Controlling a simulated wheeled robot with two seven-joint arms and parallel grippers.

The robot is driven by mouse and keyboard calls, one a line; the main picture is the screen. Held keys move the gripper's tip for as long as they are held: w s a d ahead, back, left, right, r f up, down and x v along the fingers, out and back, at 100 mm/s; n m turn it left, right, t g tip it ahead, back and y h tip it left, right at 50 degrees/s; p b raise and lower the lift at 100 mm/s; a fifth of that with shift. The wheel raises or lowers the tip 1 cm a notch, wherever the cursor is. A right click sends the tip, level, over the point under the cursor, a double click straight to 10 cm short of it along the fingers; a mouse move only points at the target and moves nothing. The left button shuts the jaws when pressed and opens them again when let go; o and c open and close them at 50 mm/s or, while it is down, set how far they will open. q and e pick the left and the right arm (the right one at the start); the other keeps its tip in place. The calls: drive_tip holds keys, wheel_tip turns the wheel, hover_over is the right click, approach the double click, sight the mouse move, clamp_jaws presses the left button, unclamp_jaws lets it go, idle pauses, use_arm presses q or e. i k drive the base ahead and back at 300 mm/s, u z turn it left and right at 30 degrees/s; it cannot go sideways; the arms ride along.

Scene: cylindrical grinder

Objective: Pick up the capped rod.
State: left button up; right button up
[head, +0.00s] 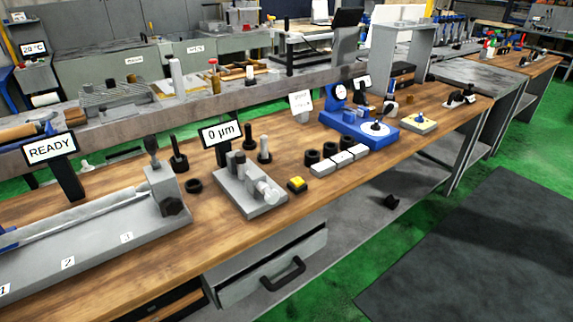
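I cannot tell for sure which thing is the capped rod. A long silver rod (95,207) lies along the grey grinder bed (100,248) at the left, with blue at its left end. Short upright pieces stand on the wooden bench near the "0 µm" sign: a black one (178,157), another black one (249,146) and a grey one with a dark base (265,151). A red-topped upright piece (213,76) stands on the rear bench. Neither of my grippers is in view.
The wooden bench (340,178) carries a grey fixture (248,190), a yellow button (297,185), black rings, white blocks (338,160) and a blue gauge stand (358,125). A grey drawer (268,265) is below. A dark mat (475,250) covers open floor at right.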

sight(241, 159)
drive_tip(key=z, duration=0.75)
drive_tip(key=i, duration=0.9)
drive_tip(key=u, duration=1.05)
